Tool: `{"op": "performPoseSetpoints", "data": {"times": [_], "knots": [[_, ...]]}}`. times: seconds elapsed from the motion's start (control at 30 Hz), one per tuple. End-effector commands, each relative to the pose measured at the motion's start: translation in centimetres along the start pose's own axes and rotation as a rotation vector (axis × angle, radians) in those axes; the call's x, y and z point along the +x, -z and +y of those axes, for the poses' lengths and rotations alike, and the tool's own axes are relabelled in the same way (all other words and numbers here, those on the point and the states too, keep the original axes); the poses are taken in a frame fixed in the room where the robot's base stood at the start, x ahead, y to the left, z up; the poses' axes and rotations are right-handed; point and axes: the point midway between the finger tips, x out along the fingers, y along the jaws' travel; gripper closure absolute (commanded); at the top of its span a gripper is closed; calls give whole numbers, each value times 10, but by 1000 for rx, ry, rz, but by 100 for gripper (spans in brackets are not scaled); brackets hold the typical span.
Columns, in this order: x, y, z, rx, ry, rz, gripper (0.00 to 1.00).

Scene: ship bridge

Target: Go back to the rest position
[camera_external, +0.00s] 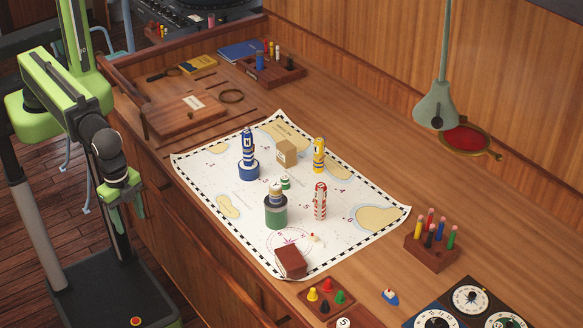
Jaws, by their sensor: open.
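My gripper (126,216) hangs at the left, over the floor beside the wooden desk's front edge. It points down, with its fingers apart and nothing between them. It is clear of the desk and of the chart (330,240) on top. My green arm and column stand behind and above it. On the chart are a blue-and-white lighthouse on a blue base (248,160), a yellow lighthouse (319,156), a red-and-white lighthouse (320,201), a green cylinder (276,212), a cardboard box (287,153) and a brown block (291,261).
A peg block (431,252), colored pawns (327,292) and dial panels (471,298) lie at the desk's right. A magnifier, books and a pen block (271,71) sit at the back. A grey lamp (436,105) hangs at the right. The floor around my gripper looks free.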

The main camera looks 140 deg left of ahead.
Motion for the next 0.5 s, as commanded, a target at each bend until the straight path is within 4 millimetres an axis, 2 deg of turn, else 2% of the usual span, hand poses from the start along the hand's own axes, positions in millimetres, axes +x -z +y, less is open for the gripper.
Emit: {"op": "performPoseSetpoints", "data": {"times": [0.03,0.13,0.4,0.5], "knots": [[-1,-10,24,102,-17,-4,45],[-2,-19,47,218,-37,-7,45],[-2,-20,51,239,-40,-8,45],[7,-20,51,238,-40,-7,45]]}}
